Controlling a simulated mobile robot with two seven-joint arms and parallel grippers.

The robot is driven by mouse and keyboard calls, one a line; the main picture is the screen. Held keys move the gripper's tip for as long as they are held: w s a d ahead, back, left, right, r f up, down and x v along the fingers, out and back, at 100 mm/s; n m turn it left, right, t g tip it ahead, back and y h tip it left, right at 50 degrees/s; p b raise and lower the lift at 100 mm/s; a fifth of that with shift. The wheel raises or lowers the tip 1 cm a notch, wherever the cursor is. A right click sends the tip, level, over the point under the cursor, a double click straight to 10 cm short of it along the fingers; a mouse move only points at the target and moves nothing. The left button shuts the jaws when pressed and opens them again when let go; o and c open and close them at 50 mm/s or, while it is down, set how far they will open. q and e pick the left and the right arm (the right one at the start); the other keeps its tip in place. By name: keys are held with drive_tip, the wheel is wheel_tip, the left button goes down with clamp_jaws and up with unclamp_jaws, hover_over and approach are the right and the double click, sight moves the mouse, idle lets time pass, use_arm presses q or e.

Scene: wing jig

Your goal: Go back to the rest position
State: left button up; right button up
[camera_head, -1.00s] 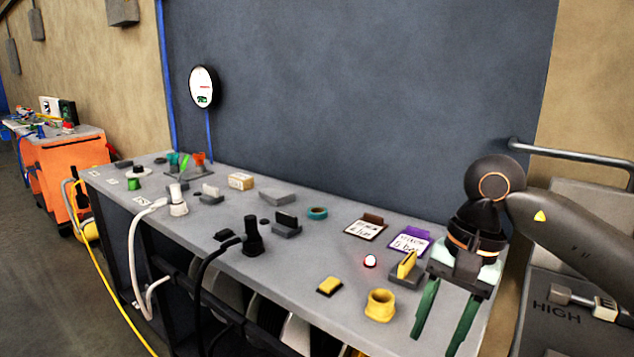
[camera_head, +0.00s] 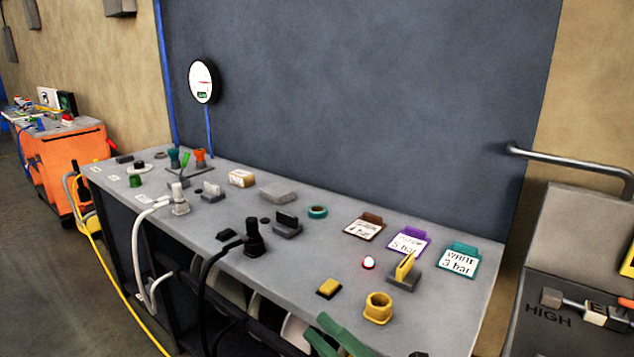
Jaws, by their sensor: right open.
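My right gripper (camera_head: 316,328) shows only as two green fingers at the bottom edge, in front of the bench's near side. The fingers are apart with nothing seen between them; the rest of the gripper and arm is out of frame. My left gripper is not in view. The grey bench (camera_head: 440,309) runs across the picture below a dark blue panel.
Brown (camera_head: 364,227), purple (camera_head: 408,242) and teal (camera_head: 459,260) tagged cards lie on the bench's right part. A black plug (camera_head: 253,237) and a white plug (camera_head: 179,199) stand with cables hanging over the front edge. A metal rail (camera_head: 580,165) is at right.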

drive_tip(key=s+d+f+m+h+p, duration=0.1)
drive_tip(key=s+d+f+m+h, duration=0.1)
drive_tip(key=d+f+m+h, duration=0.4)
drive_tip(key=s+d+f+m+h, duration=0.2)
drive_tip(key=s+f+m+h, duration=0.15)
drive_tip(key=f+m, duration=0.6)
drive_tip(key=s+d+f+m+h+p, duration=0.1)
drive_tip(key=s+d+f+m+h, duration=0.1)
drive_tip(key=d+f+m+h, duration=0.35)
drive_tip(key=s+d+f+m+g+h, duration=0.1)
drive_tip(key=s+f+m+g, duration=0.3)
drive_tip(key=s+f, duration=0.5)
drive_tip(key=shift+s+d+f+m+h+p, duration=0.15)
drive_tip(key=shift+d+f+m+h+p, duration=0.25)
drive_tip(key=shift+f+m, duration=0.35)
